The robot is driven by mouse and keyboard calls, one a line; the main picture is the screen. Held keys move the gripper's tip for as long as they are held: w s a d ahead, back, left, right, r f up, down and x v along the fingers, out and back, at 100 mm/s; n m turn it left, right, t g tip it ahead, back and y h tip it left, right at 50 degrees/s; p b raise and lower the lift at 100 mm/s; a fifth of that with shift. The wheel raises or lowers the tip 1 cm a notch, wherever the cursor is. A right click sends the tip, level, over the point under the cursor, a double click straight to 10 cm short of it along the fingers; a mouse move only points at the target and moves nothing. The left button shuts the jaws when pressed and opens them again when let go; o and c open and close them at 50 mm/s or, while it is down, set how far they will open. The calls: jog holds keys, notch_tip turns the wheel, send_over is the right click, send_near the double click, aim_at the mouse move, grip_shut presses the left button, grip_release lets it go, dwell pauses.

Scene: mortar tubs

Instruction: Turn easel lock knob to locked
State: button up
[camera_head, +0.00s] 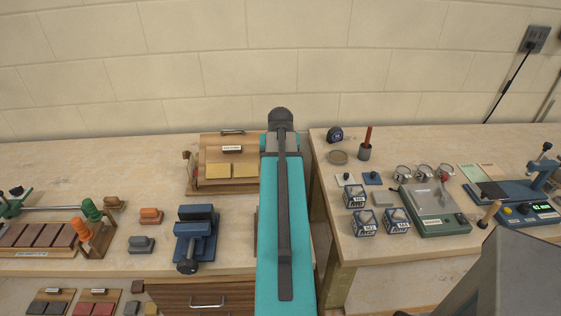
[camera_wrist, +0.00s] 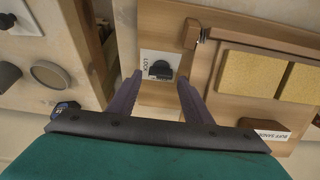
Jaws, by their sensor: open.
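The easel lock knob (camera_wrist: 161,69) is a small black knob on a white plate marked LOCK (camera_wrist: 146,62) in the wrist view. It sits on a wooden panel (camera_wrist: 165,25) of the easel. My gripper (camera_wrist: 160,78) is open, its two dark fingers on either side of the knob in the picture. I cannot tell whether they touch it. In the head view the wooden easel (camera_head: 215,187) with two yellow pads stands on the left bench, and my arm covers its right side, hiding the knob and my fingers.
A blue vise-like tool (camera_head: 197,232) and an orange block (camera_head: 151,215) lie left of my arm. A gap separates the left bench from the right bench (camera_head: 345,245), which holds wire-caged cubes (camera_head: 365,223) and a green scale (camera_head: 434,212). A wooden block (camera_wrist: 193,33) on the easel is close to the knob.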

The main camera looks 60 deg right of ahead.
jog(key=p+v, duration=0.3)
jog(key=v, duration=0.3)
jog(key=shift+s, duration=0.3)
dwell(0.5)
